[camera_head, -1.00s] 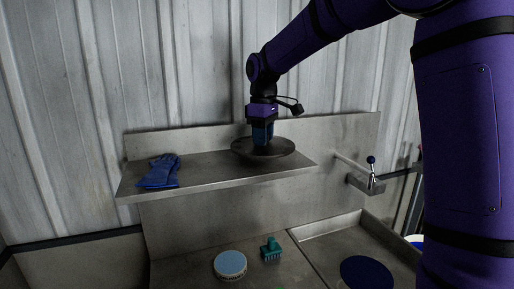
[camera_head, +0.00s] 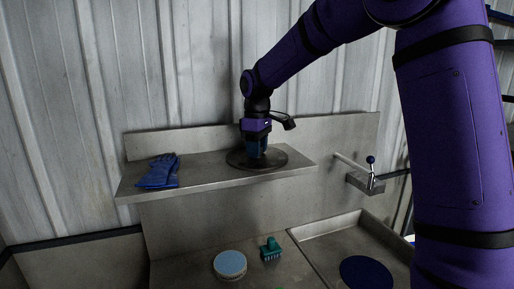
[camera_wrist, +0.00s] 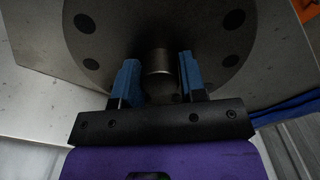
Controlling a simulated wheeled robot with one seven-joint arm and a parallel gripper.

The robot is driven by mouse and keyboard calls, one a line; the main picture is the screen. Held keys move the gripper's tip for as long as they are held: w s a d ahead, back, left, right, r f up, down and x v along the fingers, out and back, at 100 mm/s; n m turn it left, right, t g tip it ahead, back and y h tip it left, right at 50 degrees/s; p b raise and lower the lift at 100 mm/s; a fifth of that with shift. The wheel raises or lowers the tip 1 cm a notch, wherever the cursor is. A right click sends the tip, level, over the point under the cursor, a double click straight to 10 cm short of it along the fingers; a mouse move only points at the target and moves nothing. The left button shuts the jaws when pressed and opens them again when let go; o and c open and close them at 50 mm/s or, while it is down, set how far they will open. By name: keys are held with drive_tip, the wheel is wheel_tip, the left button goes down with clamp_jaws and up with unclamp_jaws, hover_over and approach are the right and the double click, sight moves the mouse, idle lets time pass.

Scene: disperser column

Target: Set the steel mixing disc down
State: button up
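The steel mixing disc (camera_head: 278,159), a dark round plate with holes, lies flat on the steel wall shelf (camera_head: 205,174), toward its right end. In the wrist view the disc (camera_wrist: 215,60) fills the upper part, with its short round hub (camera_wrist: 158,68) standing between my blue fingers. My gripper (camera_head: 257,153) is above the disc's middle, pointing down. In the wrist view my gripper (camera_wrist: 158,75) is open, one finger on each side of the hub, with a narrow gap showing at both sides. The underside of the disc is hidden.
Blue gloves (camera_head: 158,171) lie on the shelf's left part. Below are a round blue-topped brush (camera_head: 230,264), a green brush (camera_head: 271,249) and a sink basin (camera_head: 325,232) with a dark blue disc (camera_head: 366,273). A lever tap (camera_head: 371,175) sticks out at right.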

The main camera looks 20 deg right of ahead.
drive_tip(key=o, duration=0.3)
wheel_tip(320, 180, up, 12)
drive_tip(key=shift+r, duration=0.2)
idle(0.4)
drive_tip(key=s+d+r+m+t, duration=0.1)
drive_tip(key=s+d+m+t, duration=0.2)
drive_tip(key=s, duration=1.5)
drive_tip(key=s+d+f+m+t, duration=0.1)
drive_tip(key=s+f+m, duration=0.2)
drive_tip(key=s, duration=0.5)
drive_tip(key=s+d+f+m+t, duration=0.1)
drive_tip(key=s+f+m, duration=0.2)
drive_tip(key=s, duration=0.6)
drive_tip(key=shift+d+f, duration=0.2)
drive_tip(key=shift+f, duration=0.85)
